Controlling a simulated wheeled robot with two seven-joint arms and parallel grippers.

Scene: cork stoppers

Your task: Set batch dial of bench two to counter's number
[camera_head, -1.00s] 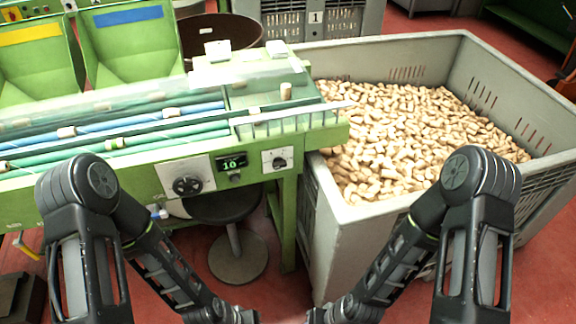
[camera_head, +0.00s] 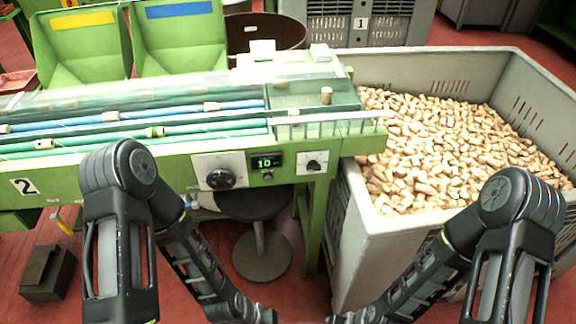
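The green bench (camera_head: 130,180) carries a number 2 plate (camera_head: 24,187) at its left front. On its front is a white panel with a round black dial (camera_head: 220,179). Right of the dial is a small dark counter (camera_head: 267,161) with green digits that look like 10. Right of that is a smaller black switch (camera_head: 314,165) on a white plate. The dial's pointer setting is too small to read.
A large grey crate (camera_head: 345,240) full of cork stoppers (camera_head: 450,150) stands right of the bench. A dark round stool (camera_head: 262,255) stands under the bench. A dark box (camera_head: 47,274) lies on the red floor at left.

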